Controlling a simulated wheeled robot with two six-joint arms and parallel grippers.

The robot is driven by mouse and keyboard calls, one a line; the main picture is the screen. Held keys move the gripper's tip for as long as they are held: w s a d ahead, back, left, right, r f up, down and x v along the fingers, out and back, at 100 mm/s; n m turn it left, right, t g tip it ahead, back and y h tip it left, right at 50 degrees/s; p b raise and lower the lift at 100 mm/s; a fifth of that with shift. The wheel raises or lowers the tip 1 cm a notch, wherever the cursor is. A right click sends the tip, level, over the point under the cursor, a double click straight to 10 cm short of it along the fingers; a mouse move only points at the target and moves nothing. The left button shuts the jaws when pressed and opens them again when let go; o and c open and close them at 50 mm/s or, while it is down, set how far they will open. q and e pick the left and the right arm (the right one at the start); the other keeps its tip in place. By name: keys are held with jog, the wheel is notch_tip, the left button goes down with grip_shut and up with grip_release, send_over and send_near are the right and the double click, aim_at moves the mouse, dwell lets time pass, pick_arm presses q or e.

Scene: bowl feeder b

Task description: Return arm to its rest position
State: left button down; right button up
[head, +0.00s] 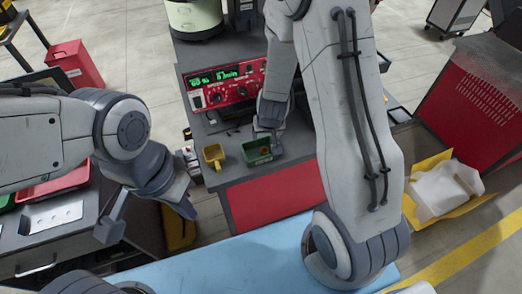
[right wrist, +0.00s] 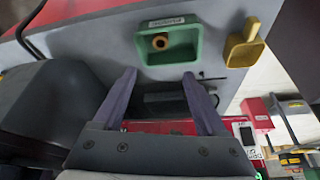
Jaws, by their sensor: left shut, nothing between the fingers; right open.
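My right arm reaches across the middle of the head view, its gripper (head: 270,146) low by the small green bin (head: 257,157). In the right wrist view the right gripper (right wrist: 160,74) is open, its two fingers apart with nothing between them. The green bin (right wrist: 168,58) lies just beyond the fingertips, with one orange-brown ring (right wrist: 160,42) inside. My left gripper (head: 187,207) points down at the left of the head view, away from the bin; its fingers are small there, shut and empty.
A yellow scoop (head: 214,156) lies left of the green bin. A red control box (head: 224,85) with green digits stands behind. A blue surface (head: 240,262) spans the front. A yellow box (head: 425,205) with white lining sits on the right. Grey floor shows between benches.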

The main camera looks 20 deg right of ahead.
jog(key=shift+s+r, duration=0.1)
jog(key=shift+r, duration=0.15)
jog(key=s+a+r+n+g+y, duration=0.1)
jog(key=s+a+r+n+y, duration=0.1)
jog(key=s+a+r, duration=0.4)
jog(key=s+a+r+n+g+y, duration=0.1)
jog(key=s+a+r+n, duration=0.25)
jog(key=a, duration=0.45)
jog(key=s+r+n+g, duration=0.1)
jog(key=s+r+n, duration=0.1)
jog(key=s, duration=0.5)
jog(key=s+r+n+g+h, duration=0.1)
jog(key=s+r+n, duration=0.1)
jog(key=s+r, duration=0.3)
jog(key=s+b, duration=0.1)
jog(key=s, duration=0.2)
jog(key=shift+a, duration=0.35)
